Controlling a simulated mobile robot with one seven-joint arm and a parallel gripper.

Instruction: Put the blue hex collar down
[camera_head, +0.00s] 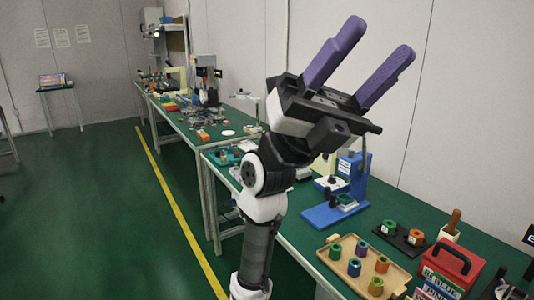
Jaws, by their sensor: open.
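My gripper (381,38) is raised high in front of the wall, its two purple fingers pointing up and to the right. The fingers stand apart with nothing between them. Well below it, a wooden tray (328,263) on the green bench holds several small collars. Two look bluish: one blue collar (354,267) near the middle and one blue-purple collar (361,248) at the back. They are too small to tell which one is hexagonal. A green collar (335,251), an orange collar (381,264) and a greenish collar (375,285) share the tray.
A dark plate (402,243) behind the tray carries a green and an orange collar. A blue press (345,190) stands left of it. A bench (170,117) with clutter runs back left; the floor at left is clear.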

